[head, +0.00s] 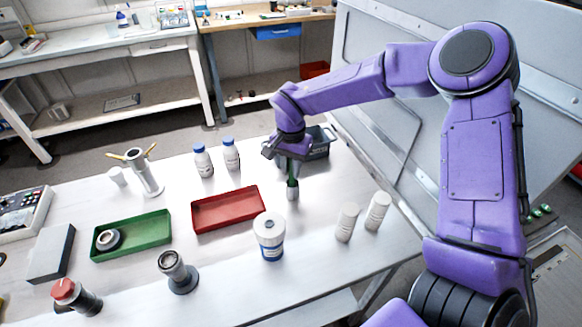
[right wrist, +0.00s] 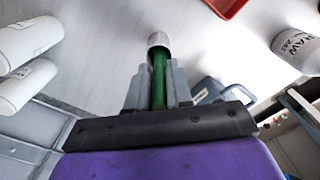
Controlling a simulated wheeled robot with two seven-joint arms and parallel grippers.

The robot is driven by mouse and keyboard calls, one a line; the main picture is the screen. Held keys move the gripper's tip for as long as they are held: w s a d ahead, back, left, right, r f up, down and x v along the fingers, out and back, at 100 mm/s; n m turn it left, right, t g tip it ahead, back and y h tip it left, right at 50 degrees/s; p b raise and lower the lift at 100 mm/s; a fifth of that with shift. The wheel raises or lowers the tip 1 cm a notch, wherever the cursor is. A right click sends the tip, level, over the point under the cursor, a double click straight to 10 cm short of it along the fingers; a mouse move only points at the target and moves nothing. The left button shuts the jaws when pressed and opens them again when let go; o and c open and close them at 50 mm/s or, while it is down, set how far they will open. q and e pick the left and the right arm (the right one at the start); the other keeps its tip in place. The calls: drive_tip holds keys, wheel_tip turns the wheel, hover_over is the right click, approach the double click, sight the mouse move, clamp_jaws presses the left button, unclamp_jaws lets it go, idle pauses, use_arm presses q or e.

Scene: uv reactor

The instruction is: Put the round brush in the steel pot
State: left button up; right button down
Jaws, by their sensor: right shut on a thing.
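The round brush (head: 291,181) has a green handle and a pale grey cylindrical lower end. My right gripper (head: 289,158) is shut on its green handle and holds it upright, end down. In the right wrist view the green handle (right wrist: 159,82) stands between the fingers (right wrist: 158,88). Its lower end is at or just above the table; I cannot tell which. My left gripper is out of view.
A red tray (head: 228,208) and two blue-capped bottles (head: 203,160) lie between the brush and the pot. A green tray (head: 131,236) is in front of the pot. A grey bin (head: 320,143) is behind the gripper. White bottles (head: 347,222) stand at the right.

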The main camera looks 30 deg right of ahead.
drive_tip(key=shift+s+r, duration=0.2)
drive_tip(key=c, duration=0.9)
unclamp_jaws()
drive_tip(key=shift+c, duration=0.2)
drive_tip(key=shift+f, duration=0.1)
drive_tip(key=shift+w, duration=0.1)
drive_tip(key=shift+p, duration=0.45)
